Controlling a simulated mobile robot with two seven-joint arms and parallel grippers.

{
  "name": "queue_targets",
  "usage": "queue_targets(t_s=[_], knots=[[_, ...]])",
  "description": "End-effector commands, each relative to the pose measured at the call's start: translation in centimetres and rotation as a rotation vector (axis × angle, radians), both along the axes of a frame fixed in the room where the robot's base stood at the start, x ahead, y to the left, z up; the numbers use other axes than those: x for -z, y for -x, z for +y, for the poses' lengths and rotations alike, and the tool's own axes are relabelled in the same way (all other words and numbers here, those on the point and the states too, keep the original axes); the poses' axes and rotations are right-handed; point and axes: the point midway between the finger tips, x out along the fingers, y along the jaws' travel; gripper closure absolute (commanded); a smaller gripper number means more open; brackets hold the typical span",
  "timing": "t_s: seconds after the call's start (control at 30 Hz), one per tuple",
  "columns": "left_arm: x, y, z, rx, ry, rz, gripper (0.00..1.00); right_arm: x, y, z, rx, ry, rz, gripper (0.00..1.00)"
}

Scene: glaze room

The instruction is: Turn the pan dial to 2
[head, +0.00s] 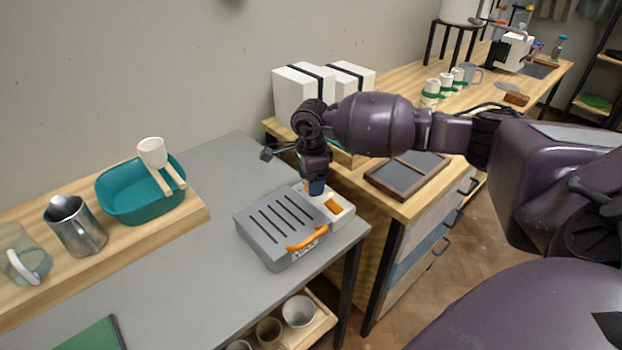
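A grey slotted box (282,225) stands on the grey table, with a curved orange handle (308,240) at its front right and small dark markings on its front face. A white unit (343,210) adjoins its right side and carries a small orange piece (333,207). I cannot tell which part is the pan dial, and no dial number is readable. My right gripper (316,188) points down at the back of the white unit, close to or touching it. Its fingertips are small and partly hidden, so their opening is unclear. My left gripper is out of view.
A teal basin (140,190) with a white cup, a metal pitcher (76,228) and a clear jug (22,258) stand at left. White boxes (303,90) and a dark framed tray (407,174) are on the wooden cabinet. The grey tabletop (190,265) is clear left of the box.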

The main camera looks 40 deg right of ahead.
Motion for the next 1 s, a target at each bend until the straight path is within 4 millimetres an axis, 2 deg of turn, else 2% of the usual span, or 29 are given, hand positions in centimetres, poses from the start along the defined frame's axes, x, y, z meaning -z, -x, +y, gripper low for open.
queue_targets(t_s=[0.03, 0.3, 0.67, 1.0], knots=[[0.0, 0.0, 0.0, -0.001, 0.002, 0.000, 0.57, 0.0, 0.0, 0.0, 0.000, 0.000, 0.000, 0.44], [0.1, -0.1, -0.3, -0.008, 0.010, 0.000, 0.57, 0.0, 0.0, 0.0, 0.000, 0.000, 0.000, 0.86], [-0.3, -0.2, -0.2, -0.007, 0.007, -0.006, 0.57, -0.2, 0.0, 0.0, 0.058, 0.000, -0.001, 0.87], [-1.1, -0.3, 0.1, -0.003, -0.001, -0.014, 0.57, -0.4, 0.0, 0.0, 0.308, 0.000, -0.003, 0.87]])
